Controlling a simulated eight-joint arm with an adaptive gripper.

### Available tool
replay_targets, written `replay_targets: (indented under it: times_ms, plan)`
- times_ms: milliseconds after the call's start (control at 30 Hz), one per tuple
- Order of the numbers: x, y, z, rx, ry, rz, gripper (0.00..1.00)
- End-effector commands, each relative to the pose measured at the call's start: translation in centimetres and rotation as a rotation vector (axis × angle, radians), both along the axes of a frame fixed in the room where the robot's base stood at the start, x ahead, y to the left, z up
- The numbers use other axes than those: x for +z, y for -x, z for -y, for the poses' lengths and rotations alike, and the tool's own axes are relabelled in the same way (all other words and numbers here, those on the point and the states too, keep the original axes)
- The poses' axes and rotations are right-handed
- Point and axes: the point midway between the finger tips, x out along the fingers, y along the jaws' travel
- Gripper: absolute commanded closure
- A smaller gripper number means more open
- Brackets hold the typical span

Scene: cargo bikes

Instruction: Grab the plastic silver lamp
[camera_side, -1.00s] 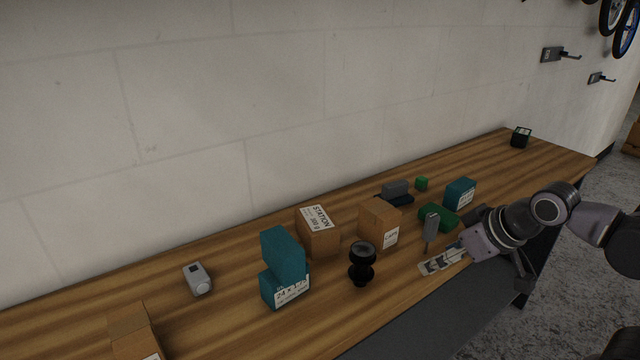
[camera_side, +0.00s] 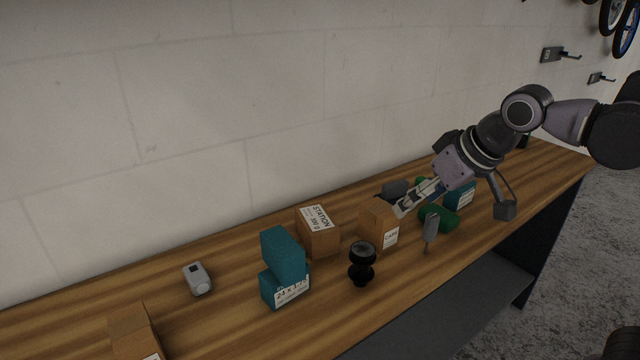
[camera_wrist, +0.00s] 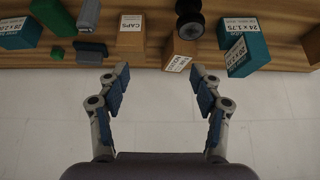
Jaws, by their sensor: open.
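A small silver-grey body with a dark window and a pale round end, which looks like the plastic silver lamp (camera_side: 198,279), lies on the bench at the left in the side view. I do not see it in the wrist view. My gripper (camera_side: 455,195) is far to its right, raised near the wall side of the bench, with several objects between them. In the wrist view, my gripper (camera_wrist: 160,82) has its two blue-padded fingers spread wide with nothing between them.
A teal box stack (camera_side: 284,262), a STATION box (camera_side: 318,235), a black round-topped part (camera_side: 361,265) and a CAPS box (camera_side: 379,224) stand between. An upright grey item (camera_side: 431,228) and green item (camera_side: 440,217) lie right. The bench around the lamp is clear.

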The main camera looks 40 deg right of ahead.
Motion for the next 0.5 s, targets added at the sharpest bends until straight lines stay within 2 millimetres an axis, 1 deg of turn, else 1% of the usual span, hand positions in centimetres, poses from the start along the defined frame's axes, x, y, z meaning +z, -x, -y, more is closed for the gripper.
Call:
replay_targets:
  times_ms: [33,167,233,367,400,467,500]
  plan:
    - [0.6,-1.2,-0.9,0.007,0.000,-0.005,0.34]
    - [1.9,-4.4,-3.5,0.011,-0.003,-0.023,0.34]
    - [2.5,-6.2,-5.2,0.012,-0.004,-0.031,0.34]
    - [3.0,-9.5,-8.6,0.012,-0.003,-0.046,0.34]
    - [3.0,-10.5,-9.9,0.013,-0.003,-0.049,0.34]
    - [2.9,-11.9,-11.7,0.013,-0.001,-0.054,0.34]
    - [2.8,-12.7,-13.0,0.012,0.000,-0.057,0.34]
